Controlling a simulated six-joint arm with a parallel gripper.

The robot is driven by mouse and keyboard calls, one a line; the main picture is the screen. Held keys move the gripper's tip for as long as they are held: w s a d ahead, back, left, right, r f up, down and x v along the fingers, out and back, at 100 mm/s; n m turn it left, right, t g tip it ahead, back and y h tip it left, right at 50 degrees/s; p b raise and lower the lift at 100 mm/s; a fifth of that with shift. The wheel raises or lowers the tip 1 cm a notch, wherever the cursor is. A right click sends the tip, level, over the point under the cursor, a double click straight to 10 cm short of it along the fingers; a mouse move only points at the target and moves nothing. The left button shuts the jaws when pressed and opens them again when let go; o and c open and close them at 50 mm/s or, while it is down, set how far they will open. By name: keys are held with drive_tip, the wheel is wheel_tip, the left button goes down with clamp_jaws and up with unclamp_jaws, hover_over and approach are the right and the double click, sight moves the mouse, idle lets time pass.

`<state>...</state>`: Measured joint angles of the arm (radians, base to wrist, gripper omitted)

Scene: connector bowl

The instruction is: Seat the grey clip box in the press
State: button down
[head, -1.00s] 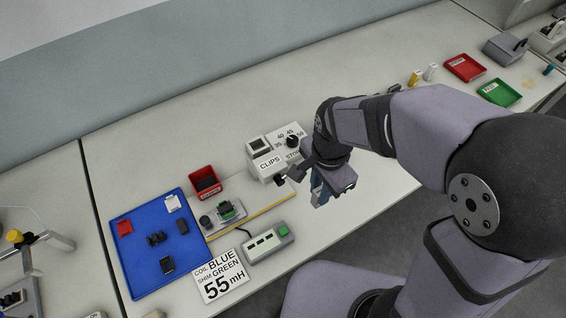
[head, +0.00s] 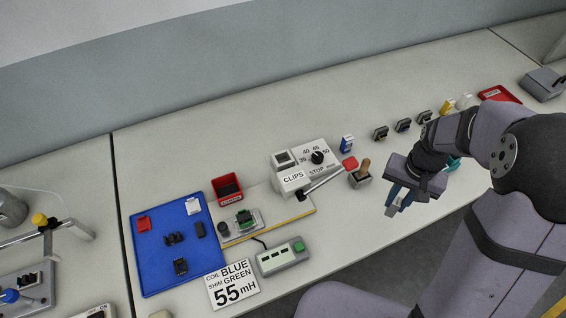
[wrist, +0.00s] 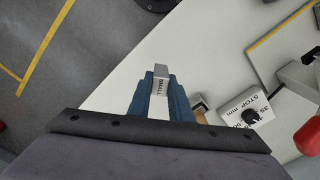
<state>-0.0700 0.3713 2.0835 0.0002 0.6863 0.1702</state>
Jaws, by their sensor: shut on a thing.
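My gripper (head: 393,203) is over the front edge of the bench, right of the press. In the wrist view its blue fingers (wrist: 160,92) are shut on a light grey block (wrist: 161,78) marked SMALL. I cannot tell whether this block is the grey clip box; in the head view it is too small to make out. The white press (head: 292,181) has a CLIPS label, a black stop dial and a lever ending in a red knob (head: 350,163). The press is partly seen in the wrist view (wrist: 240,107), apart from my gripper.
A grey block with a wooden handle (head: 361,178) stands between press and gripper. Several small boxes line the back right.

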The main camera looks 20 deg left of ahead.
drive_tip(key=w+a+r+m, duration=0.1)
drive_tip(key=w+a+r, duration=0.15)
drive_tip(key=a, duration=0.25)
drive_tip(key=w+a+r+m+p, duration=0.1)
drive_tip(key=a+r, duration=0.2)
drive_tip(key=a, duration=0.1)
drive_tip(key=w+a+r+m, duration=0.1)
drive_tip(key=w+a+r, duration=0.15)
drive_tip(key=a, duration=0.25)
drive_tip(key=s+a+r+m+p, duration=0.1)
drive_tip(key=s+a+r+m, duration=0.15)
drive_tip(key=a+r, duration=0.4)
drive_tip(key=s+a+r+m, duration=0.2)
drive_tip(key=s+a+r, duration=0.2)
drive_tip(key=a, duration=0.6)
drive_tip(key=shift+s+a+f+p, duration=0.1)
drive_tip(key=shift+f+p, duration=0.7)
drive_tip(key=shift+f, duration=1.7)
drive_tip(key=shift+s+f+p, duration=0.1)
drive_tip(key=shift+f+p, duration=0.7)
drive_tip(key=shift+f, duration=1.7)
drive_tip(key=shift+f, duration=0.2)
drive_tip(key=c, duration=1.6)
unclamp_jaws()
drive_tip(key=shift+r, duration=0.1)
